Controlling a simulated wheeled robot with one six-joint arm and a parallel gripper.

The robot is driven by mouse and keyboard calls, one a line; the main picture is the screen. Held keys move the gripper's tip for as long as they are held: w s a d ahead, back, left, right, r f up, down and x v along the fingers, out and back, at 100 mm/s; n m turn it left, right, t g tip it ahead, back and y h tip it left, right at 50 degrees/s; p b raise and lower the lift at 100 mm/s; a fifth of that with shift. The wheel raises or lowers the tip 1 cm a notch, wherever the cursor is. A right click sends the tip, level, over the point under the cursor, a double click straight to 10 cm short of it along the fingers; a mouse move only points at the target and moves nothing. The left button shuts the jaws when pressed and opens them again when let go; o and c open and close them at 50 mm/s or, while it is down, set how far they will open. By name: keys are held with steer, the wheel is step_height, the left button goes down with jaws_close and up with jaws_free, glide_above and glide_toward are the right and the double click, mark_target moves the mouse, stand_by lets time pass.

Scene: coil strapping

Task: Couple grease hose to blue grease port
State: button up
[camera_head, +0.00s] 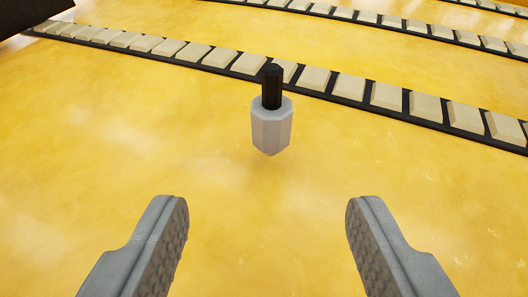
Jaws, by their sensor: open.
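A light grey faceted coupling with a black stub on top, apparently the grease hose end (271,124), is at the centre of the head camera view. It is upright and ahead of my gripper (267,225). My gripper is open, its two grey fingers wide apart with ribbed inner faces and nothing between them. The coupling lies beyond the fingertips, roughly midway between them, and does not touch them. I cannot tell whether it rests on the yellow surface or hangs above it. No blue grease port shows in this view.
The yellow surface (120,140) is smooth and clear around the fingers. A black strip with cream blocks (310,79) runs across behind the coupling. More such strips (365,17) lie farther back. A dark object (30,12) shows at the top left corner.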

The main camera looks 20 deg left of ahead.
mark_target(267, 119)
steer(key=x, duration=1)
steer(key=shift+w+a, duration=0.1)
steer(key=shift+w, duration=0.1)
steer(key=shift+d+x, duration=0.2)
steer(key=shift+x, duration=2.6)
steer(key=shift+r, duration=0.1)
steer(key=c, duration=1.2)
